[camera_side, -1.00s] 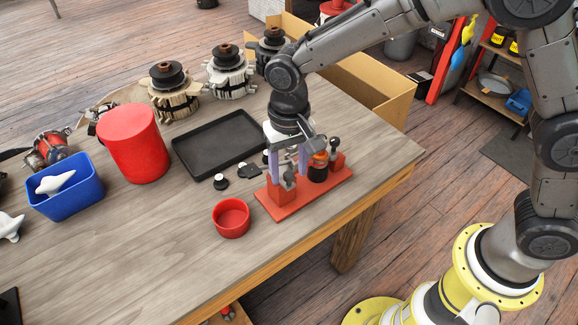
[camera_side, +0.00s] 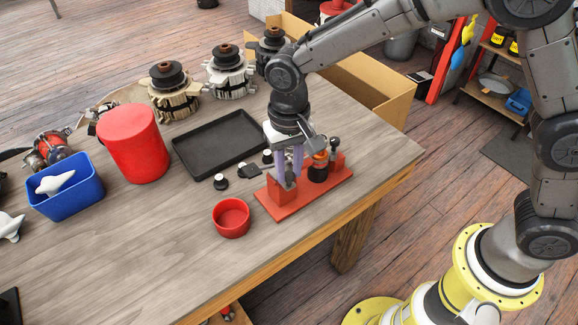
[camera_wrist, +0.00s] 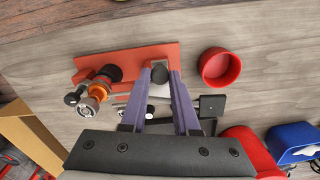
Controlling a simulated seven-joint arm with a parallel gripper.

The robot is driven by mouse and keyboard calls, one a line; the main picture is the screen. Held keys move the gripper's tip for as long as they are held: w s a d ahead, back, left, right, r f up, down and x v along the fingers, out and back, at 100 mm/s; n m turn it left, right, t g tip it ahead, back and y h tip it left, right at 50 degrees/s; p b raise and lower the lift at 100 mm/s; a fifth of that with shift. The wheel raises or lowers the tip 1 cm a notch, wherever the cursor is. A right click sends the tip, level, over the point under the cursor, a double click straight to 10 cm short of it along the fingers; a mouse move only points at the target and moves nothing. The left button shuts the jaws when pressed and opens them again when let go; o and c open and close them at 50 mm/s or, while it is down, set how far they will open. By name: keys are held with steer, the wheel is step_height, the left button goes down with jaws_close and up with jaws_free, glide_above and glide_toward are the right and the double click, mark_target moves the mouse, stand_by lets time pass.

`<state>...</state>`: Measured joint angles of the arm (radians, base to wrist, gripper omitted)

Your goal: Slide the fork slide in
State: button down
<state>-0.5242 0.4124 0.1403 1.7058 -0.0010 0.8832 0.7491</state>
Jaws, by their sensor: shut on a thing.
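The fork slide appears to be the small grey part (camera_wrist: 160,74) between my fingertips; it stands at the red block end of the red fixture (camera_side: 275,213). In the side view the grey part (camera_side: 291,181) is mostly hidden by my fingers. My gripper (camera_side: 291,172) points down with its purple fingers shut on this part. The wrist view shows the fingertips (camera_wrist: 160,72) on either side of it, over the fixture's plate (camera_wrist: 135,56). How far the part sits in the block cannot be told.
On the same fixture stand a black-and-orange cylinder (camera_side: 318,170) and a dark-knobbed post (camera_side: 335,151), close to my fingers. A red dish (camera_side: 231,218) is left of the fixture. A black tray (camera_side: 217,143) and small black parts (camera_side: 249,170) lie behind. The table's front is clear.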

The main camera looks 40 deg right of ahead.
steer(key=shift+r, duration=0.1)
stand_by(0.7)
steer(key=d, duration=0.5)
steer(key=c, duration=0.7)
jaws_free()
steer(key=shift+o, duration=0.2)
step_height(320, 180, up, 14)
